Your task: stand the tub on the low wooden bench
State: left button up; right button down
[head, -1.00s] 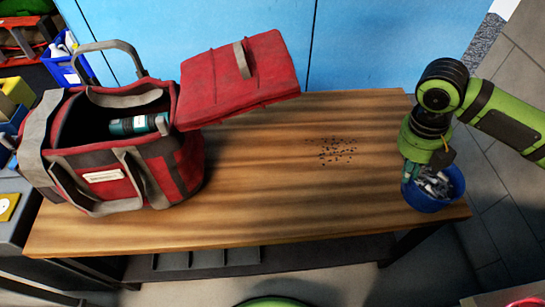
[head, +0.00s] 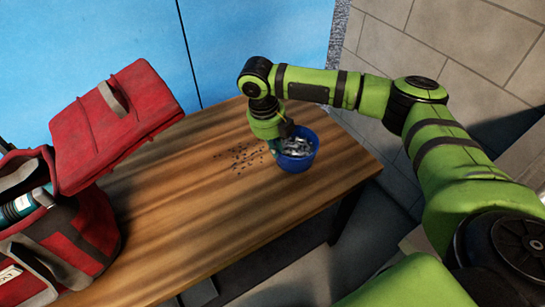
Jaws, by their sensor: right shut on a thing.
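A round blue tub (head: 304,163) filled with grey metallic bits is upright at the far right end of the wooden bench (head: 215,215) in the head view. My right gripper (head: 277,147) points down at the tub's left side and is shut on its rim; the arm hides part of the fingers. My left gripper is out of view.
Small dark bits (head: 244,158) are scattered on the bench left of the tub. A red tool bag (head: 85,235) with its lid (head: 115,125) open stands at the left, a teal item (head: 20,207) inside. A blue panel (head: 255,45) stands behind. The bench's middle and front are clear.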

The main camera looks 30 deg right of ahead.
jog(key=f, duration=0.3)
jog(key=shift+w+a+f, duration=0.1)
jog(key=shift+w+f, duration=0.1)
jog(key=shift+f, duration=0.45)
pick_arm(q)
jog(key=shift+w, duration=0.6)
pick_arm(e)
jog(key=shift+f, duration=0.1)
jog(key=c, duration=1.4)
grip_release()
jog(key=shift+o, duration=0.2)
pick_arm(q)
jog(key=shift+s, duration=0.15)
